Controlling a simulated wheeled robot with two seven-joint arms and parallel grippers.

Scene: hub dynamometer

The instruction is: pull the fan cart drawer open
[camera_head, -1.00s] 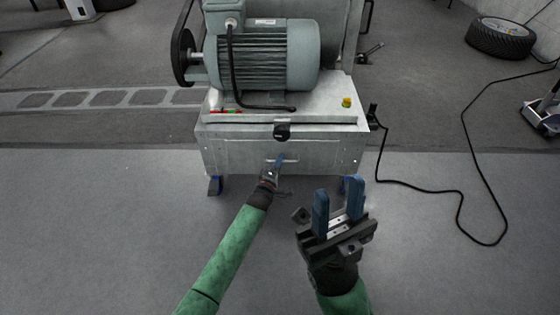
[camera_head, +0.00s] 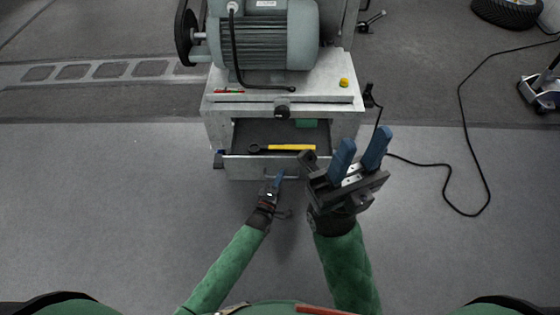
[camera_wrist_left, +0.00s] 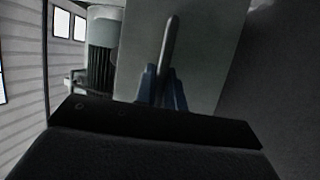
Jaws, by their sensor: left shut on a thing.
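The grey fan cart (camera_head: 300,82) stands ahead in the head view with a large motor on top. Its drawer (camera_head: 240,166) is pulled out toward me, and its dark inside shows. My left gripper (camera_head: 279,176) is shut on the drawer handle (camera_head: 290,177) at the drawer front. In the left wrist view the blue fingers (camera_wrist_left: 161,88) close around the bar-like handle (camera_wrist_left: 170,42) in front of a pale panel. My right gripper (camera_head: 358,160) is open and empty, raised in front of the drawer's right side.
A hammer with a yellow handle (camera_head: 290,147) and a dark ring-ended tool (camera_head: 255,148) lie in the drawer, with a green item (camera_head: 306,123) behind. A black cable (camera_head: 466,140) loops over the floor at right. The floor at left is clear.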

